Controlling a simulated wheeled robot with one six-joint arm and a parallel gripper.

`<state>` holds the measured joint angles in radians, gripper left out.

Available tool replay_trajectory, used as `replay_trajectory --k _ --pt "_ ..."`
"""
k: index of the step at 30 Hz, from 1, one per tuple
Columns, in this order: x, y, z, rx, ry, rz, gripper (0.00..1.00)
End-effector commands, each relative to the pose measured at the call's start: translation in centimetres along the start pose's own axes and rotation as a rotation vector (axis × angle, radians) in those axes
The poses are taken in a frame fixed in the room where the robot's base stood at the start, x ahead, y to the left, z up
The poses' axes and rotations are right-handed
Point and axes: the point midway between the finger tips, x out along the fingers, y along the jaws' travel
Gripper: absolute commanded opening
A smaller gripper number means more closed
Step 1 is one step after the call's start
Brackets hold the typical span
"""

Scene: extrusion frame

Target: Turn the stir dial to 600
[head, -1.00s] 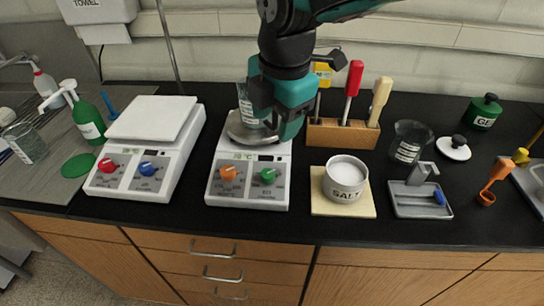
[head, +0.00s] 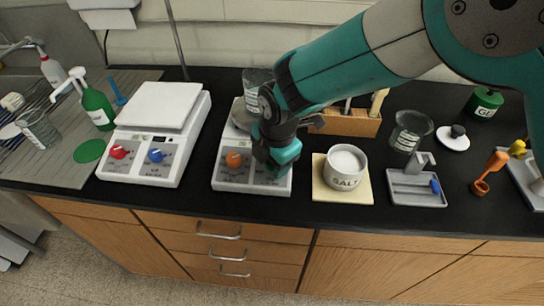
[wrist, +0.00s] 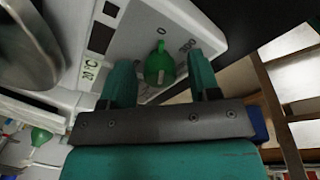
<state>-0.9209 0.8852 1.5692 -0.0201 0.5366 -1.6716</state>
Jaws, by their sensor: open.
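The green dial (wrist: 160,67) is on the front panel of the right-hand hotplate (head: 228,181). In the wrist view it sits between the two fingers of my open gripper (wrist: 160,76), with a gap on each side. The numbers 0 and 300 show on the panel beside it, and I cannot clearly read the dial's setting. In the head view my gripper (head: 277,150) is over the right part of this panel and hides the green dial. The orange dial (head: 235,159) shows left of my gripper.
A glass beaker (head: 255,85) stands on the hotplate's round plate, close to my arm. A second hotplate (head: 165,108) with red and blue dials stands at left. The salt pot (head: 344,168) on its board and the wooden tool rack (head: 350,122) are close at right.

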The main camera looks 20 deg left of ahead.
Motion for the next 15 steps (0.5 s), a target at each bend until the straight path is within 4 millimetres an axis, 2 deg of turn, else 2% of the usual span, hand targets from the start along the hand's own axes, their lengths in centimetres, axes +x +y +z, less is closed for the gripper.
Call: replay_trajectory --k 4,9,11,15 --pt "-0.01 0.01 0.00 0.000 0.000 0.000 0.56" --pt "-0.03 0.00 0.00 0.000 0.000 0.000 0.17" --pt "-0.03 0.00 0.00 0.000 0.000 0.000 0.07" --pt "-0.03 -0.01 0.00 0.003 0.000 0.000 0.07"
